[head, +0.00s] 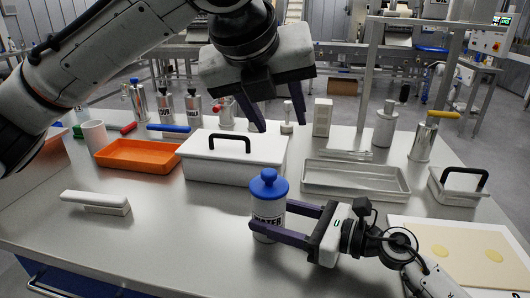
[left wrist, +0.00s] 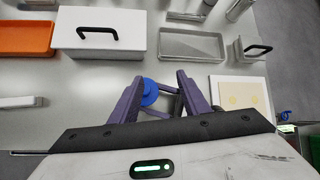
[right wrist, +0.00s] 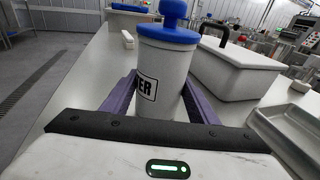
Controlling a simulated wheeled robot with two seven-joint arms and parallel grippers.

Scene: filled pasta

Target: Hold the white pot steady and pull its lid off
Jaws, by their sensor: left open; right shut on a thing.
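The white pot (head: 267,213) with a dark label stands upright on the metal table, its blue knobbed lid (head: 269,184) on top. My right gripper (head: 270,224) comes in from the right, with its fingers shut on the pot's body below the lid. The pot (right wrist: 163,80) and lid (right wrist: 168,30) fill the middle of the right wrist view. My left gripper (head: 272,118) is open and empty, high above the table and apart from the lid. In the left wrist view the blue lid (left wrist: 150,92) shows between its spread fingers, partly hidden by the left finger.
A white box with a black handle (head: 235,158) stands behind the pot, with an orange tray (head: 137,155) to its left. A metal tray (head: 355,180) and a smaller handled box (head: 458,187) are at right. A board with dough (head: 467,257) lies front right. The table's front left is mostly clear.

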